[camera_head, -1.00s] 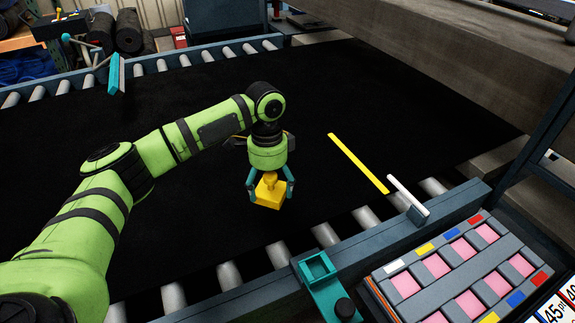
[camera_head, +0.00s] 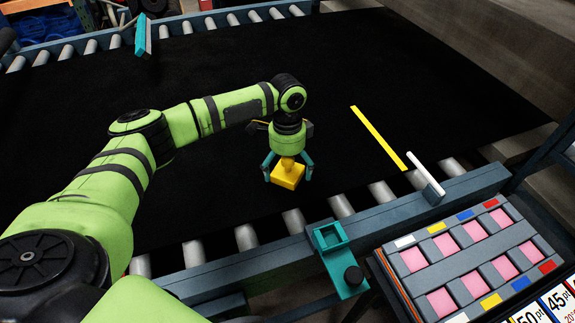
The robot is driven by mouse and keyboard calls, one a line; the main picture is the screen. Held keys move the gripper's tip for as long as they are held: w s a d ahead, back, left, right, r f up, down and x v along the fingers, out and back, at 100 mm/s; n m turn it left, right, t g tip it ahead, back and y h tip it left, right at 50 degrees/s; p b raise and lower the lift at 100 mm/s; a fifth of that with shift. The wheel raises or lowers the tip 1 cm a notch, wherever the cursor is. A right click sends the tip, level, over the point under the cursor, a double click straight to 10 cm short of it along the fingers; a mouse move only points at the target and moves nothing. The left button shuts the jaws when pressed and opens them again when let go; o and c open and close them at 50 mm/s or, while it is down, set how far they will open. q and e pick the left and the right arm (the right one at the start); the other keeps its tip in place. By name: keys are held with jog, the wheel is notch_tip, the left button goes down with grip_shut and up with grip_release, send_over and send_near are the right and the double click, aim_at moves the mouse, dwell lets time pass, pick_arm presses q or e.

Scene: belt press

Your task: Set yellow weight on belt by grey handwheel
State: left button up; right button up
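The yellow weight (camera_head: 287,178), a block with a knob on top, is in the middle of the head view. My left gripper (camera_head: 287,170) points down over it, its teal fingers on either side, shut on it. Black belt surrounds the weight in the picture; whether it touches the belt I cannot tell. The belt (camera_head: 230,90) is a wide black sheet. I cannot make out a grey handwheel for certain. My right gripper is out of view.
A yellow strip (camera_head: 378,138) lies on the belt to the right. Rollers and a blue-grey rail (camera_head: 385,215) run along the near edge, with a teal bracket (camera_head: 330,237) and black knob. A rack of pink blocks (camera_head: 470,255) stands at lower right.

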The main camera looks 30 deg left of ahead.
pick_arm(q)
jog(key=shift+w+r+b, duration=0.15)
jog(key=shift+r+b, duration=0.2)
jog(key=shift+r, duration=0.15)
jog(key=r+b, duration=0.1)
jog(key=r, duration=0.2)
jog(key=r+b, duration=0.1)
jog(key=r, duration=0.3)
jog(key=r+b, duration=0.1)
jog(key=r, duration=0.2)
jog(key=shift+w+a+r+b, duration=0.15)
jog(key=shift+w+b, duration=0.1)
jog(key=shift+b, duration=0.1)
jog(key=shift+r, duration=0.4)
jog(key=shift+f, duration=0.1)
